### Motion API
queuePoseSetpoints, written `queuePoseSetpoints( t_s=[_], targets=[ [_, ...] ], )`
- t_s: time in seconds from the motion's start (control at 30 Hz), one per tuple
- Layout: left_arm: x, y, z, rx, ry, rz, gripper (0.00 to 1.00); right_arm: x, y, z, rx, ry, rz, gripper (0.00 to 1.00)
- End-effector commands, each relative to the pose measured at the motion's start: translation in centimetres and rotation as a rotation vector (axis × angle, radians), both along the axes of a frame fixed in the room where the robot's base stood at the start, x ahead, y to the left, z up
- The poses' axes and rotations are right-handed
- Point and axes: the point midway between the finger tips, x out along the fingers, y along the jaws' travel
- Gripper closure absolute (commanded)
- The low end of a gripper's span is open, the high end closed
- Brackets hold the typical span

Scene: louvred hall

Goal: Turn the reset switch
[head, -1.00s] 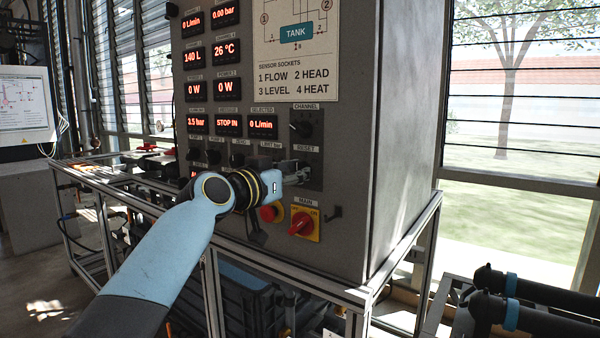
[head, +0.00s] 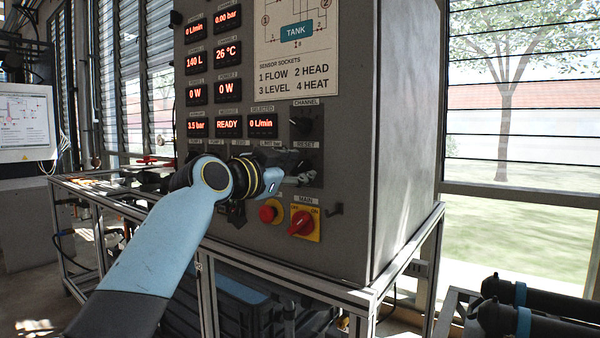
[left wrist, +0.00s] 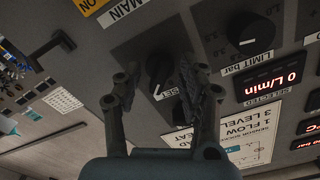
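The reset switch (head: 304,171) is a black knob below the RESET label on the grey panel in the head view. In the left wrist view the black knob (left wrist: 159,73) shows between the fingertips, with its label partly covered. My left gripper (left wrist: 158,88) is open, one finger on each side of the knob; I cannot tell whether either finger touches it. In the head view my left gripper (head: 286,164) is just left of the switch, its fingers partly hidden. The panel's message display (head: 229,125) reads READY. My right gripper is not in view.
The red and yellow MAIN switch (head: 303,223) and a red button (head: 268,212) sit below the gripper. The CHANNEL knob (head: 302,124) is above the reset switch. In the wrist view the LIMIT knob (left wrist: 250,32) lies close to the fingers. Black tubes (head: 545,300) are at lower right.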

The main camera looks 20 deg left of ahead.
Motion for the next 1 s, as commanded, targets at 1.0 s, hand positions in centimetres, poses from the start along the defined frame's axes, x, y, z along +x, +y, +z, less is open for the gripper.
queuePoseSetpoints(
  t_s=[1.0],
  targets=[
    [-6.6, 2.4, -0.1, -0.002, -0.001, 0.000, 0.60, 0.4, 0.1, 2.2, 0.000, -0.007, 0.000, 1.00]
  ],
)
